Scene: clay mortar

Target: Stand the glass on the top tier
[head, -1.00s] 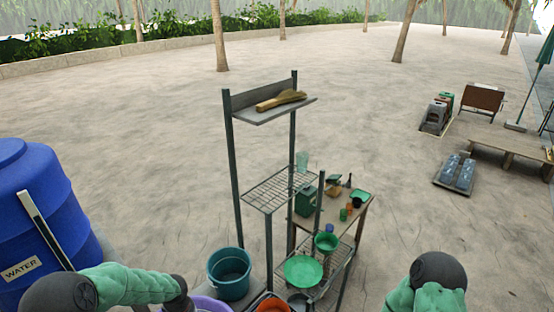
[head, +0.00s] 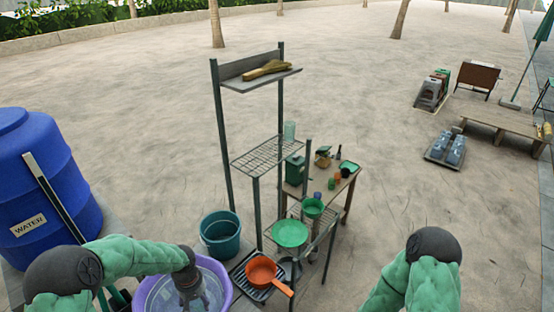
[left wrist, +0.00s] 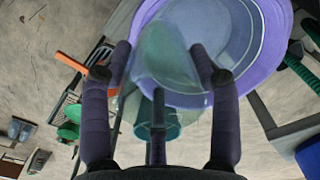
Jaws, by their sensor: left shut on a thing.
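A clear, faintly green glass (left wrist: 166,55) shows between my left gripper's fingers (left wrist: 162,58) in the left wrist view. The fingers are shut on it, over the purple basin. In the head view my left gripper (head: 193,292) is over the basin, and the glass is hard to make out there. The rack's top tier (head: 258,84) is a solid grey board with a raised back, and a tan brush (head: 266,69) lies on it. Another clear glass (head: 289,130) shows at the back of the wire middle tier (head: 268,158). My right gripper is out of view.
The purple basin (head: 222,275) holds water and stands left of the rack. A teal bucket (head: 220,240), green bowl (head: 289,233) and orange pan (head: 262,270) are close by. A blue water barrel (head: 40,190) stands at left. A small cluttered table (head: 345,183) stands behind the rack.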

